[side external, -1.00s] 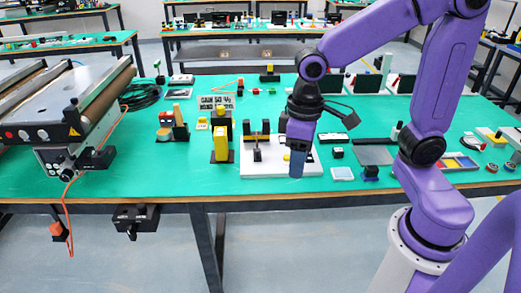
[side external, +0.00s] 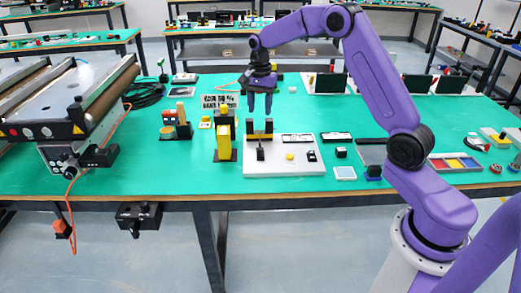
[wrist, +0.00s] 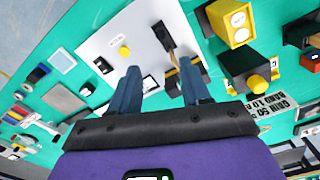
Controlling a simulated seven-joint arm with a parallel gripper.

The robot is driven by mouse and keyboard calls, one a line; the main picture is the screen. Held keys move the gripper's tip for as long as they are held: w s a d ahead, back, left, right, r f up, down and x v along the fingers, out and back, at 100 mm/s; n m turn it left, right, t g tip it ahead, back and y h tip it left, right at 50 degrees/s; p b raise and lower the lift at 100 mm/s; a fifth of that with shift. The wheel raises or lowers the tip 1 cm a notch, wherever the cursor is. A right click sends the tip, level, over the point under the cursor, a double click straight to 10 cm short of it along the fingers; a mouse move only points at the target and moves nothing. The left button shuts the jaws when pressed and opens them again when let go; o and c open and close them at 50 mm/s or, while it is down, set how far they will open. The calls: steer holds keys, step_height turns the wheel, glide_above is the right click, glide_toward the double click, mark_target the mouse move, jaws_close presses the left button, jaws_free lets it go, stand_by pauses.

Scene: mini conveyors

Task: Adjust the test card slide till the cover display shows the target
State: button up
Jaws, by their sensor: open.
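A white board (side external: 285,170) lies on the green table. At its left stands a black two-post fixture (side external: 260,136) with a lever-like black part (side external: 260,155) in front; I cannot tell for sure which part is the card slide. A yellow knob (side external: 289,156), a black switch (side external: 311,155) and a flat dark-and-white panel (side external: 297,138), possibly the display, sit to the right. The panel's reading is too small to tell. My gripper (side external: 260,110) is open, pointing down above the fixture. In the wrist view, its fingers (wrist: 159,70) are apart with nothing held between them.
A yellow block on a black stand (side external: 223,145) stands close left of the board. A printed sign (side external: 218,101) lies behind it. A pale square tile (side external: 344,173) and a grey plate (side external: 373,154) lie to the right. Bare green table shows at the front left.

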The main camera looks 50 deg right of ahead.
glide_toward(260, 149)
step_height(260, 149, down, 10)
steer(key=shift+d+f, duration=0.1)
stand_by(0.5)
jaws_close()
